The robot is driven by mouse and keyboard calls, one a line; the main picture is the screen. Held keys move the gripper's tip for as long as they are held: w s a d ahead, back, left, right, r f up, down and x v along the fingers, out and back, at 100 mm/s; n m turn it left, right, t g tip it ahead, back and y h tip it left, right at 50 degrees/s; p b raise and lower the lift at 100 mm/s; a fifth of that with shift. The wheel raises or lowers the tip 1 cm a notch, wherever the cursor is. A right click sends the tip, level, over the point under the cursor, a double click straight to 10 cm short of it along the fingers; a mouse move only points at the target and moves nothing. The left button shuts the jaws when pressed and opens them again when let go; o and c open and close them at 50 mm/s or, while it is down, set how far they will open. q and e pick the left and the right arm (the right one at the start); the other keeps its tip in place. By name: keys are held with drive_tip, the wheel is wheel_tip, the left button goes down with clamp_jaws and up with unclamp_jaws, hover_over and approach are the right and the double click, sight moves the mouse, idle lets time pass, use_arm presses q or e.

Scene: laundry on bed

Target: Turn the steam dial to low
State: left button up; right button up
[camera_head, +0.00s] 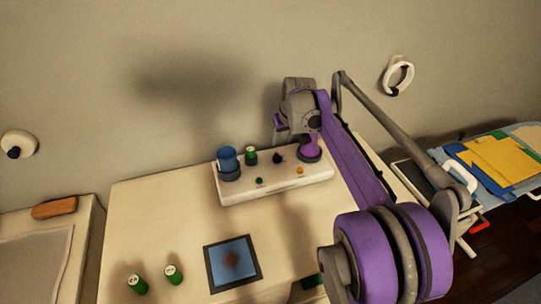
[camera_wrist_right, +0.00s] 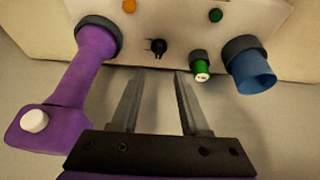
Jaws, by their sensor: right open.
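A small black dial (camera_head: 277,157), likely the steam dial, sits on top of a white control box (camera_head: 250,195). It also shows in the right wrist view (camera_wrist_right: 158,46), with no readable marking. My right gripper (camera_wrist_right: 160,74) is open and empty. In the wrist view its two fingers point toward the dial, one to each side of it, and appear short of it. In the head view my right wrist hangs above and behind the box, and the fingertips are hard to make out. My left gripper is not in view.
On the box, a blue cup-like piece (camera_head: 227,160) and a green cylinder (camera_head: 251,155) stand left of the dial. A purple piece with a dark collar (camera_head: 309,150) stands right. Orange (camera_head: 300,170) and green (camera_head: 259,181) buttons are in front. The wall is close behind.

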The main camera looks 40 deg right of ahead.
sight(278, 156)
drive_tip(key=x, duration=1)
drive_tip(key=shift+w+d+f, duration=0.1)
drive_tip(key=shift+d+f, duration=0.05)
drive_tip(key=shift+f, duration=0.25)
clamp_jaws()
